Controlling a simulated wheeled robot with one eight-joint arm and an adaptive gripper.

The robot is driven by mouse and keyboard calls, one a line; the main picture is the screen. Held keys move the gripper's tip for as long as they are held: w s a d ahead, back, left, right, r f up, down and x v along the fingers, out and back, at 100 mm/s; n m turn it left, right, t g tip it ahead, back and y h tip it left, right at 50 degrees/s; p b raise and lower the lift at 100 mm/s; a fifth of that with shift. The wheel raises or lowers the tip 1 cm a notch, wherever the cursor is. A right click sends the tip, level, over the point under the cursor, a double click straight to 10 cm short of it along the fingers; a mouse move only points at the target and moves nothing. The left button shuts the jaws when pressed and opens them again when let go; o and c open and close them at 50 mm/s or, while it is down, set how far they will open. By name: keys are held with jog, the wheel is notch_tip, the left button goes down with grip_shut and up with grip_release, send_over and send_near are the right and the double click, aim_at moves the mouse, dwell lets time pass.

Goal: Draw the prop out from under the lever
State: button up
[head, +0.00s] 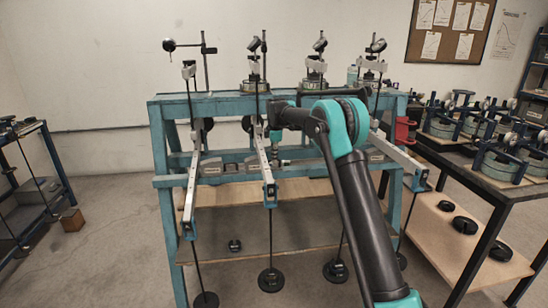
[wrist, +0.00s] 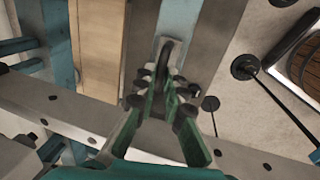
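Several pale lever arms lie across a teal frame (head: 160,150) in the head view. One lever (head: 262,160) runs down just left of my gripper, with a blue end piece (head: 270,194). My gripper (head: 274,137) is small and partly hidden by my own wrist, close beside this lever. In the wrist view its green and dark fingers (wrist: 163,98) point up the picture, tips close together. A dark rounded part (wrist: 163,60) shows at or just beyond the tips; I cannot tell whether it is gripped. I cannot clearly pick out the prop in either view.
Round weights (head: 271,280) hang on thin rods below the levers. A grey beam (wrist: 75,110) crosses the wrist view near my fingers. A dark-framed table (head: 480,180) with more devices stands at the right. Open floor (head: 105,240) lies left of the frame.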

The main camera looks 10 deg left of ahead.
grip_shut()
jog(key=w+d, duration=0.1)
jog(key=d, duration=0.2)
jog(key=w+d, duration=0.1)
jog(key=d, duration=0.2)
jog(key=w+d, duration=0.1)
jog(key=d, duration=0.3)
jog(key=shift+o, duration=2.1)
grip_release()
jog(key=shift+d, duration=0.2)
jog(key=shift+o, duration=1)
jog(key=shift+a, duration=0.1)
